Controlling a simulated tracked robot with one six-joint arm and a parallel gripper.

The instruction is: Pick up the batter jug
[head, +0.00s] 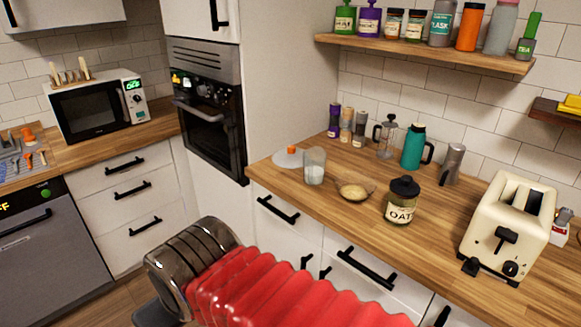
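No vessel is clearly marked as the batter jug. A clear glass vessel (314,167) with white contents stands near the left end of the wooden counter. A teal jug (413,147) with a dark handle stands upright farther back, near the tiled wall. I cannot tell whether either one is the batter jug. My arm, with a red ribbed sleeve and a dark metal joint, crosses the bottom of the head view, in front of the drawers and apart from both vessels. My gripper's fingers do not show.
Around the vessels are a glass bowl (355,189), a jar marked OAT (401,201), a French press (386,137), a grinder (453,164) and a cream toaster (508,228). A shelf (430,53) hangs above. An oven (208,118) stands left of the counter. The counter's front strip is mostly clear.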

